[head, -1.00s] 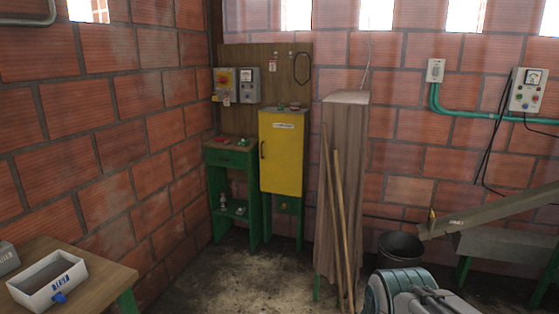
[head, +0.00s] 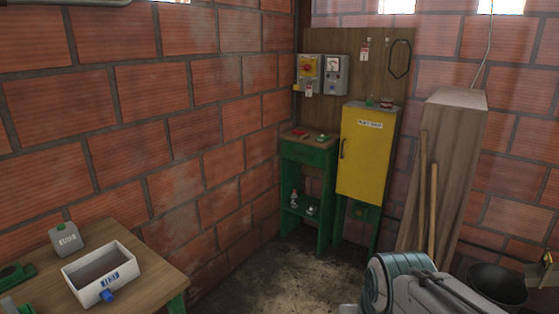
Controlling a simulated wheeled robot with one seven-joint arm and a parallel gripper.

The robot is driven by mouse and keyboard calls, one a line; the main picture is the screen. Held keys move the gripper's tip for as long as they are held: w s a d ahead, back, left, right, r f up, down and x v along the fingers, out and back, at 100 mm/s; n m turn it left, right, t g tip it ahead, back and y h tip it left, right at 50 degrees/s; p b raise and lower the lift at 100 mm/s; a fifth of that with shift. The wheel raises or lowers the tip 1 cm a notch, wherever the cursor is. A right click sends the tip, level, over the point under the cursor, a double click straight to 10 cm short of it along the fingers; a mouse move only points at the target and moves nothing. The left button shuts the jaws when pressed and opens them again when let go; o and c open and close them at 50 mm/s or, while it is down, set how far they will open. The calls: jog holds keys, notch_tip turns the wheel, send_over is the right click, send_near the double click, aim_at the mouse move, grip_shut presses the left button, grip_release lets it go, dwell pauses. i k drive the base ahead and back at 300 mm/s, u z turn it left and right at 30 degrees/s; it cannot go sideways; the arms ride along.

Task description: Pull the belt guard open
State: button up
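The yellow door (head: 366,152) of a green-framed cabinet stands in the far corner. It looks closed, has a dark handle at its left edge and a small white label too small to read, and is the likely belt guard. My arm shows at the bottom right, well short of the cabinet. My gripper is not visible in the head view.
A green stand (head: 307,165) is left of the yellow door, with control boxes (head: 322,74) above. A wooden column (head: 445,160) with leaning poles (head: 427,205) and a black bucket (head: 497,285) are at right. A table (head: 150,255) with a white bin (head: 101,273) is at left. Floor is clear between.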

aim_at(367, 135)
jog(key=u, duration=0.4)
jog(key=i, duration=1.95)
jog(key=z, duration=0.4)
jog(key=i, duration=1.8)
jog(key=z, duration=0.7)
